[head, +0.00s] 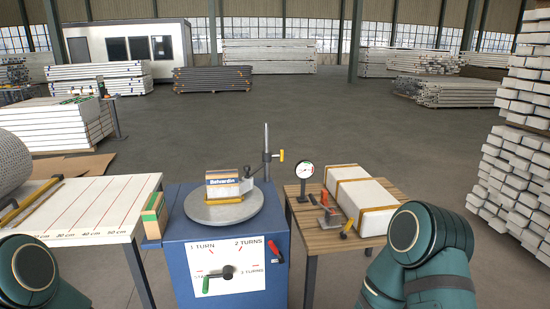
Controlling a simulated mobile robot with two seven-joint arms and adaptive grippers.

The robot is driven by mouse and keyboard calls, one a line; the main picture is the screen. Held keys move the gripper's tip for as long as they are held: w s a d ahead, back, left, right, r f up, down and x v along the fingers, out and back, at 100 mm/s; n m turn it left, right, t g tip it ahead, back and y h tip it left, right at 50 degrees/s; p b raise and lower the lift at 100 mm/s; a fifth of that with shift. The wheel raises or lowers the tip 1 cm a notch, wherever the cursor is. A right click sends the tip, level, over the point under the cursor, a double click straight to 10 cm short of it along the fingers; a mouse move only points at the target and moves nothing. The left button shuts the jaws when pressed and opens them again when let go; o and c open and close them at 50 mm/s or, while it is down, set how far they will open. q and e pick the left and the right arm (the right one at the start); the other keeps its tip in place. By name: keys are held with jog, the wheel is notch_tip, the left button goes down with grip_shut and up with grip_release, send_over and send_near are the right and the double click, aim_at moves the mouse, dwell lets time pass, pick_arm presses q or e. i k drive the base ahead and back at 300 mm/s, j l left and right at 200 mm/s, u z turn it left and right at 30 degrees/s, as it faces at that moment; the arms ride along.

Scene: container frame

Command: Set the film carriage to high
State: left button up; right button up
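A blue wrapping machine (181,255) stands in front of me with a grey turntable (212,213) on top. A box marked "Belvardin" (222,186) sits on the turntable. A thin upright post (266,133) rises behind it at the right. What looks like the film carriage (268,156) is on this post, around its middle, with a yellow handle (281,155) to the right and a dark arm reaching left toward the box. No height marks are readable. Only parts of my arms show in the lower corners; both grippers are out of view.
A front dial (227,272) has turn marks and a green-tipped handle; a red lever (276,250) is beside it. A wooden table (332,239) at the right holds a long white package (360,200), a gauge (305,169) and tools. A ruled white table (98,205) is left.

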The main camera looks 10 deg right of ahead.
aim_at(266, 157)
jog(key=i+l+u, duration=0.1)
jog(key=u, duration=0.25)
jog(key=l+u, duration=0.35)
jog(key=i+l+u, duration=0.1)
jog(key=u, duration=0.25)
jog(key=l+u, duration=0.4)
jog(key=l, duration=0.65)
jog(key=l+u, duration=0.15)
jog(key=l, duration=0.85)
